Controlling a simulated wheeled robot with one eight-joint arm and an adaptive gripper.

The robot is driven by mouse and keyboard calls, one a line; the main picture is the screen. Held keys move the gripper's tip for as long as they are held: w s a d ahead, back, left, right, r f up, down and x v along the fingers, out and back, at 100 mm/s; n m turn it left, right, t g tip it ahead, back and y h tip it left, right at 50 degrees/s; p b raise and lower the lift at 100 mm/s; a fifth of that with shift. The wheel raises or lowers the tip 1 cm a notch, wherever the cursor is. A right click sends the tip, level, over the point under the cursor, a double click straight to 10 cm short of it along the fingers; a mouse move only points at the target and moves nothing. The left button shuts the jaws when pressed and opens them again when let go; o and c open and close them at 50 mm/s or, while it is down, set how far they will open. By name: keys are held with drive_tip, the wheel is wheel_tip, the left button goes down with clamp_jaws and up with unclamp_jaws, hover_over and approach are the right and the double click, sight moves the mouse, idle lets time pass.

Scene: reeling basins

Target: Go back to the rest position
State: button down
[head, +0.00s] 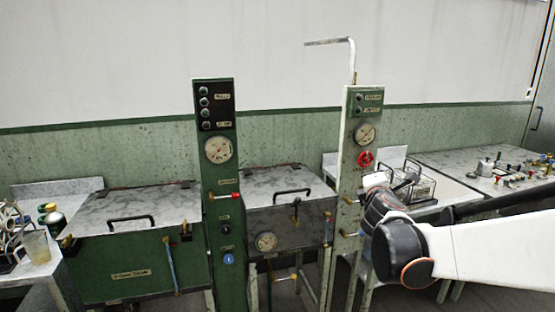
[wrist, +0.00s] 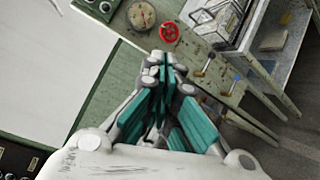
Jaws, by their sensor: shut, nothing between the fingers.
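My gripper (wrist: 163,62) is shut and empty in the wrist view, its teal-sided fingers together. In that view its tips appear just below a gauge (wrist: 141,14) and a red handwheel (wrist: 169,33) on the pale right-hand column; I cannot tell the distance. In the head view my white and dark arm reaches in from the right edge, and its wrist end overlaps the area right of that column (head: 349,190). The fingers are hard to make out there. The red handwheel (head: 365,158) shows just left of the arm's end.
A green basin (head: 128,274) with a closed grey lid stands left of the dark green column (head: 228,195). A smaller lidded basin (head: 288,222) sits between the columns. A wire rack (head: 420,182) and a worktable (head: 460,163) with small fittings stand at right. Jars crowd the left bench.

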drive_tip(key=s+d+f+m+g, duration=0.1)
drive_tip(key=s+m+g, duration=0.1)
drive_tip(key=s+m, duration=0.45)
drive_tip(key=s+d+f+m+g, duration=0.15)
drive_tip(key=s+m, duration=0.25)
drive_tip(key=s, duration=0.5)
drive_tip(key=s+a+f+m+g+y, duration=0.1)
drive_tip(key=s+a+f+m+g, duration=0.1)
drive_tip(key=s, duration=0.4)
drive_tip(key=s+a+f+m+g+y, duration=0.1)
drive_tip(key=s+a+f+m+y, duration=0.1)
drive_tip(key=s+a+f+m, duration=0.2)
drive_tip(key=s+a+f+m+g+y, duration=0.1)
drive_tip(key=s+a+f+m+g, duration=0.1)
drive_tip(key=s, duration=0.8)
wheel_tip(320, 180, down, 3)
drive_tip(key=shift+a+r+m+g+y, duration=0.2)
drive_tip(key=shift+a+m+g+y, duration=0.2)
drive_tip(key=shift+a, duration=0.3)
drive_tip(key=shift+s, duration=0.1)
